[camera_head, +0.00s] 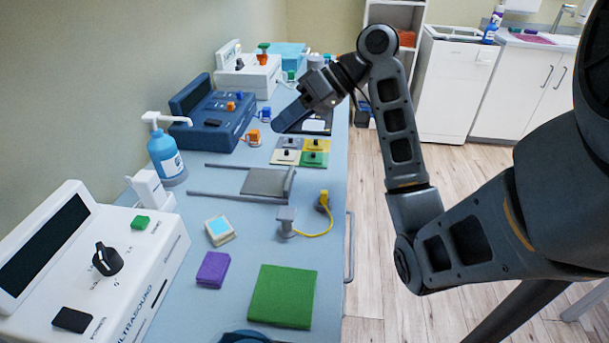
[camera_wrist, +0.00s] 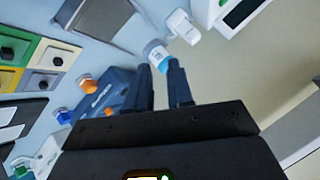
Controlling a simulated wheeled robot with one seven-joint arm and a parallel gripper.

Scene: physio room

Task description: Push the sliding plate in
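The sliding plate (camera_head: 264,182) is a flat grey plate between two dark parallel rails on the blue table. It sits at the right ends of the rails and has a raised lip on its right edge. In the wrist view the plate (camera_wrist: 103,14) shows partly, cut off at the top edge. My gripper (camera_head: 280,126) is in the air beyond the plate, its fingers pointing down and left, touching nothing that I can see. In the wrist view my gripper (camera_wrist: 159,66) shows its two fingers with a narrow gap and nothing held between them.
A blue pump bottle (camera_head: 167,155) stands left of the rails. A dark blue device (camera_head: 215,120) and coloured switch tiles (camera_head: 302,150) lie beyond them. A grey post with a yellow cable (camera_head: 315,233), a purple block (camera_head: 213,269) and a green pad (camera_head: 283,296) are nearer.

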